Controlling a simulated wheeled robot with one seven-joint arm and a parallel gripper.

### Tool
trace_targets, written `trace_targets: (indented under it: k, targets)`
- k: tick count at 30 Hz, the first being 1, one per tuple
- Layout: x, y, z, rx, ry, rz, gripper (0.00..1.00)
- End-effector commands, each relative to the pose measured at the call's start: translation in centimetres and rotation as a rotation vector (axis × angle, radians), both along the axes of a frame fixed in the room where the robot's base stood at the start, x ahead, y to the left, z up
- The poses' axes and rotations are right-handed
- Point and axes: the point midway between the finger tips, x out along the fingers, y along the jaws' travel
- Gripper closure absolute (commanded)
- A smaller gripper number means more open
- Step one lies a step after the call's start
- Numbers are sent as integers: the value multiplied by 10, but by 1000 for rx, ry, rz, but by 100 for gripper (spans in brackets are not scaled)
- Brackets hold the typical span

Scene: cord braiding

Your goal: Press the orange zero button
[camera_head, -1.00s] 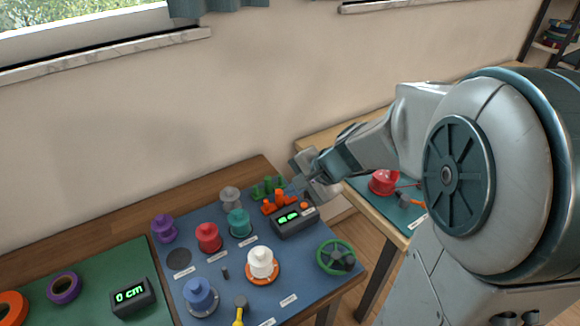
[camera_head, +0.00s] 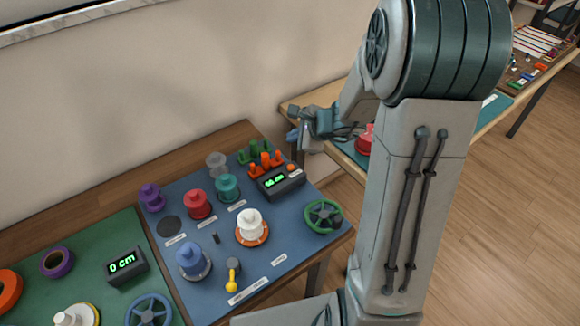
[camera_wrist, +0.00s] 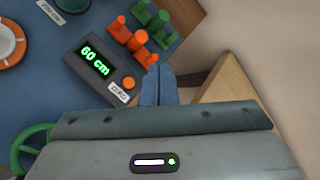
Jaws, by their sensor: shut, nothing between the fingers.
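The orange zero button (camera_wrist: 129,82) is a small round knob on the dark counter box (camera_wrist: 84,71), beside a white label (camera_wrist: 119,93) reading ZERO. The counter's green display reads 60 cm in the wrist view. In the head view the orange button (camera_head: 291,167) sits at the right end of the counter box (camera_head: 281,185), uncovered. My gripper (camera_wrist: 158,82) is shut and empty. In the wrist view its blue fingertips show just right of the button, with a gap. In the head view my gripper (camera_head: 293,136) appears above and behind the counter, apart from it.
Orange pegs (camera_wrist: 129,39) and green pegs (camera_wrist: 152,20) stand close behind the counter. A green handwheel (camera_head: 323,216), a white spool (camera_head: 251,226) and other coloured spools share the blue mat. Another counter (camera_head: 126,264) reads 0 cm on the green mat. A second table stands at right.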

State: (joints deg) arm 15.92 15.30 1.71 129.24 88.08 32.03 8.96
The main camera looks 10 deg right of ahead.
Motion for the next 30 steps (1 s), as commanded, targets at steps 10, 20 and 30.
trace_targets:
  k: [10,20,30]
  targets:
    - [0,0,-35,1,2,0,100]
    - [0,0,-78,0,-1,1,100]
    - [0,0,-87,0,0,2,100]
